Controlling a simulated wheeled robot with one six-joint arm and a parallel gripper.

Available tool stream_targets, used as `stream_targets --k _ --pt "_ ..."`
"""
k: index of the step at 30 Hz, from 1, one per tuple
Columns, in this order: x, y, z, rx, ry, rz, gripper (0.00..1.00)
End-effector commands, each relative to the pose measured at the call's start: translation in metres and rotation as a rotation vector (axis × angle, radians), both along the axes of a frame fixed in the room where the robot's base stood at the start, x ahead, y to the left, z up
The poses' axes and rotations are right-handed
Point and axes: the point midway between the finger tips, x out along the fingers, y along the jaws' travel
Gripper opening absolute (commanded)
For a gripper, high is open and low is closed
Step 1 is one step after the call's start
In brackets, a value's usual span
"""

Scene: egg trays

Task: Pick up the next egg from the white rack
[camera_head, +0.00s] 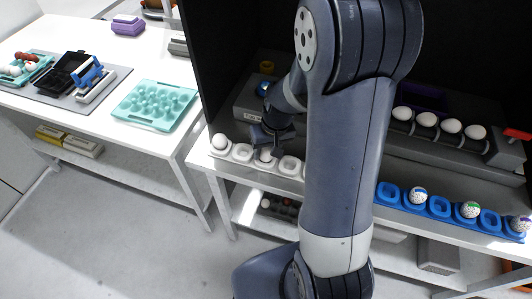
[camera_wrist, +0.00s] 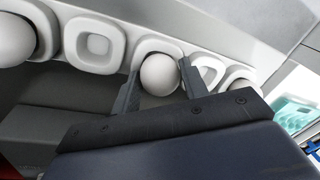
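The white rack (camera_head: 242,153) runs along the front left edge of the bench in the head view. My gripper (camera_head: 267,143) is low over it, at a white egg (camera_head: 265,155). In the wrist view my gripper (camera_wrist: 160,66) has one finger on each side of this egg (camera_wrist: 160,75), which appears in or just above its cup. The fingers look very close to the egg; whether they touch it is unclear. Another white egg (camera_head: 220,142) sits at the rack's left end. A large egg (camera_wrist: 12,40) shows at the wrist view's left. Empty cups (camera_wrist: 95,43) lie between. My arm hides part of the rack.
A blue rack (camera_head: 440,207) with several marked eggs lies at the right. Several white eggs (camera_head: 426,119) rest on a grey device behind it. A teal egg tray (camera_head: 153,124) stands on the left table. The dark cabinet wall (camera_head: 232,50) rises behind the white rack.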

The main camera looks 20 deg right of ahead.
Motion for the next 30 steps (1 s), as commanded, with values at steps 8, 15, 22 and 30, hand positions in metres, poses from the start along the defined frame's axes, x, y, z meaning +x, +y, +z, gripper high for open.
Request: stream_targets --k 8,15,22,30 --pt "0.0 0.0 0.0 0.0 0.0 0.0 0.33" --pt "0.001 0.0 0.01 0.0 -0.003 0.0 0.33" --pt "0.001 0.0 0.05 0.0 -0.006 -0.001 0.33" --pt "0.002 -0.001 0.093 0.0 -0.003 -0.005 0.33"
